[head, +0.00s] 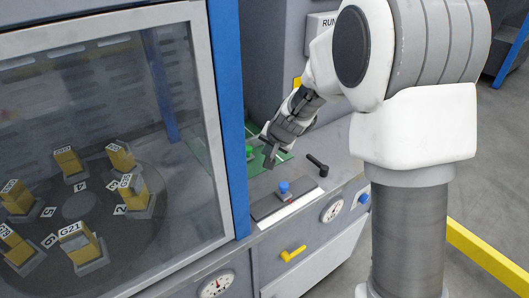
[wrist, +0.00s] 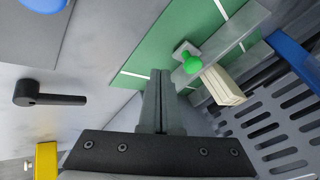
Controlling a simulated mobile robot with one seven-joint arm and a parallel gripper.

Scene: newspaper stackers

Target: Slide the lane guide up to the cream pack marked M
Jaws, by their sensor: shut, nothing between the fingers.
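The knob stands on the lane guide, a grey plate (wrist: 228,41) lying across the mat. A cream pack (wrist: 222,87) lies close to the guide on its right side; I cannot tell whether they touch, and no M is legible. In the head view the knob (head: 249,152) shows left of my gripper, and the pack is hidden.
A black lever (head: 317,165) and a blue knob (head: 283,187) on a plate stand on the bench near my gripper. A blue post (head: 229,120) and a window frame rise on the left, with labelled yellow packs (head: 80,243) behind glass. A slotted grey grille (wrist: 278,127) lies beyond the pack.

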